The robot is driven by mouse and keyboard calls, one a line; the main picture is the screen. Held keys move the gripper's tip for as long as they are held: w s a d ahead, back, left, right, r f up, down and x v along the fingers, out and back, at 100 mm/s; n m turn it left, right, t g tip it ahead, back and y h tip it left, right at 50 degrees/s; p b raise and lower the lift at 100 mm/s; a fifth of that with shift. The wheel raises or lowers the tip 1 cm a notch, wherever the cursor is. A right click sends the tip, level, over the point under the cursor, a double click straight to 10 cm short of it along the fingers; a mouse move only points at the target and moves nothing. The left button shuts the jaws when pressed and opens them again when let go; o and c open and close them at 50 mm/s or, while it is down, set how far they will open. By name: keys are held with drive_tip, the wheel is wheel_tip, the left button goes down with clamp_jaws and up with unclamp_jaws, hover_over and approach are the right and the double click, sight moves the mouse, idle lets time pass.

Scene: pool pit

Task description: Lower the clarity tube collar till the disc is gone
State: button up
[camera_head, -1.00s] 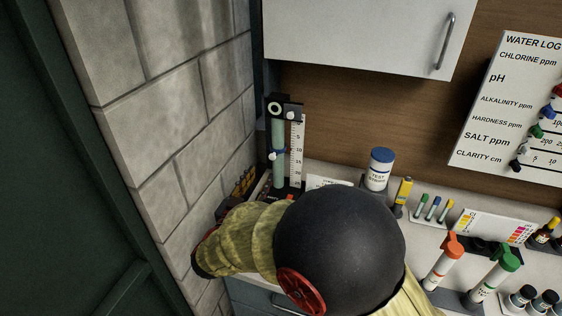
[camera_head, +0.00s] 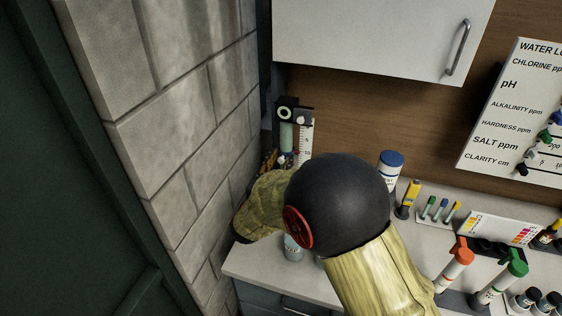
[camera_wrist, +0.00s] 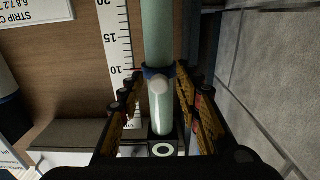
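The clarity tube is pale green and upright in a dark stand, left of the counter in the head view (camera_head: 286,138). A black-and-white ring sits at its top. In the wrist view, where the scale reads upside down, the tube (camera_wrist: 157,32) carries a dark blue collar (camera_wrist: 150,72) with a white knob (camera_wrist: 159,86). A red pointer at the collar sits near 10 on the white scale (camera_wrist: 117,40). My gripper (camera_wrist: 158,82) is open, its fingers on either side of the tube near the collar. I cannot tell whether they touch. No disc is discernible.
A block wall (camera_head: 200,130) stands close on the left. A white cabinet (camera_head: 380,40) hangs above. A blue-capped jar (camera_head: 390,172), pens, a colour card (camera_head: 500,229) and several bottles stand on the counter to the right. My arm hides the tube's lower part.

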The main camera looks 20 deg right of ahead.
drive_tip(key=shift+w+d, duration=0.1)
drive_tip(key=shift+w, duration=0.05)
drive_tip(key=shift+c, duration=0.8)
clamp_jaws()
